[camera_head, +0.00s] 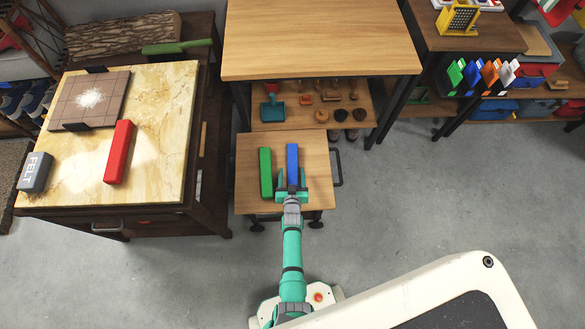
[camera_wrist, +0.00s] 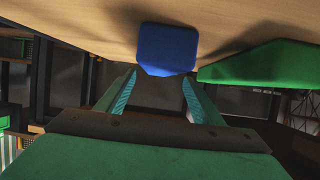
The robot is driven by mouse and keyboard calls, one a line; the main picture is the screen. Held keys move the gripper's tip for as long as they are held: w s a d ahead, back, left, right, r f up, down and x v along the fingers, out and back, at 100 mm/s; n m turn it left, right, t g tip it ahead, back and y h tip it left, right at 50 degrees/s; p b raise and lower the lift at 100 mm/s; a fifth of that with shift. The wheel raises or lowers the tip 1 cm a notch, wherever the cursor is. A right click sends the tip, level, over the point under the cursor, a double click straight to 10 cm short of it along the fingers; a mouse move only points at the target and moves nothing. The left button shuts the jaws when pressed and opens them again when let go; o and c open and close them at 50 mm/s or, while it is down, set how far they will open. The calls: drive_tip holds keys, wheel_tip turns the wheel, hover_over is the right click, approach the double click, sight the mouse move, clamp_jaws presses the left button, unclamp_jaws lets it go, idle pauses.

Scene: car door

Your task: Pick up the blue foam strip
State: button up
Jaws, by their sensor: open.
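The blue foam strip (camera_head: 292,160) lies on a small low wooden table (camera_head: 320,190), to the right of a green strip (camera_head: 265,172). My gripper (camera_head: 292,190) is over the near end of the blue strip in the head view. In the wrist view the blue strip (camera_wrist: 166,48) shows end-on ahead of my open gripper (camera_wrist: 158,92), roughly in line with the gap between the fingers. I cannot tell whether a finger touches it. The green strip (camera_wrist: 265,62) is at the right in the wrist view.
A red strip (camera_head: 118,152) lies on a marble-topped table (camera_head: 160,110) at the left, with a grey FELT block (camera_head: 34,172). A larger wooden table (camera_head: 318,40) stands behind the small one, with small items on its lower shelf. Grey floor (camera_head: 400,210) is clear to the right.

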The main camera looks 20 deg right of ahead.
sight(293, 168)
drive_tip(key=x, duration=0.3)
drive_tip(key=shift+s+d+f, duration=0.1)
drive_tip(key=shift+d, duration=0.1)
drive_tip(key=shift+x, duration=0.95)
drive_tip(key=shift+a, duration=0.1)
drive_tip(key=shift+c, duration=0.6)
drive_tip(key=c, duration=1)
